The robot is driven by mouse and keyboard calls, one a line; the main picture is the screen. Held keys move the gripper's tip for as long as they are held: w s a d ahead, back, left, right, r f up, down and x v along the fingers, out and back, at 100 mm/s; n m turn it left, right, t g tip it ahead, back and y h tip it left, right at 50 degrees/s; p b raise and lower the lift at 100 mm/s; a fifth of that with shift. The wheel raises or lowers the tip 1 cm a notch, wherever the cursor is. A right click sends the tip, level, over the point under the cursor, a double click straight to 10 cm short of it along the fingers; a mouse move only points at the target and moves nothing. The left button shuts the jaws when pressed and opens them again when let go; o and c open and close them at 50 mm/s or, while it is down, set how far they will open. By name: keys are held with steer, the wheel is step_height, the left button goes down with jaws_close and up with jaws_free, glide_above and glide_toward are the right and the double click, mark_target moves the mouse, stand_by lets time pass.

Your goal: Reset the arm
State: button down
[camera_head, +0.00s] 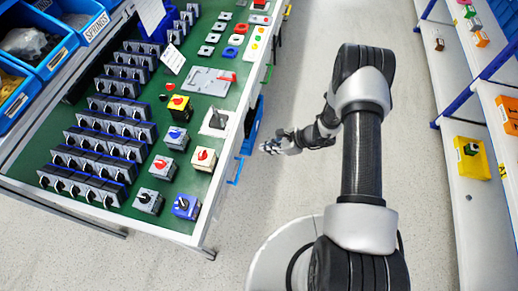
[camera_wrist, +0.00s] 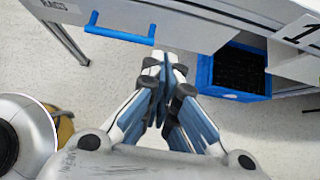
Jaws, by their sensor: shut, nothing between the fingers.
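My gripper (camera_head: 268,148) is at the end of my bent arm, over the floor to the right of the workbench in the head view. It is apart from the bench edge. In the wrist view my gripper (camera_wrist: 165,62) has its fingertips together with nothing between them, below the bench edge near a blue handle.
A blue handle (camera_wrist: 119,30) and a blue crate (camera_wrist: 233,77) are close to my gripper in the wrist view. Shelves with a yellow box (camera_head: 472,158) stand at the right. The grey floor (camera_head: 420,200) between bench and shelves is clear apart from my body.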

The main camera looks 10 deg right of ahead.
steer(key=shift+s+d+r, duration=0.15)
steer(key=shift+d+r, duration=0.15)
steer(key=shift+r, duration=0.05)
steer(key=s+a+r+n+g+h, duration=0.15)
steer(key=r+n, duration=0.45)
steer(key=r, duration=0.9)
steer(key=s+a+r+n, duration=0.25)
steer(key=r+n, duration=0.35)
steer(key=r, duration=0.9)
steer(key=s+d+r+n+t+h, duration=0.1)
steer(key=s+d+r+n+h, duration=0.2)
steer(key=s+r, duration=0.4)
steer(key=s+d+r+n+t+h, duration=0.2)
steer(key=s+d+r+n+h, duration=0.2)
steer(key=s, duration=1)
step_height(320, 180, up, 4)
steer(key=d+n, duration=0.1)
steer(key=n, duration=0.2)
steer(key=shift+d, duration=0.25)
steer(key=shift+s, duration=0.1)
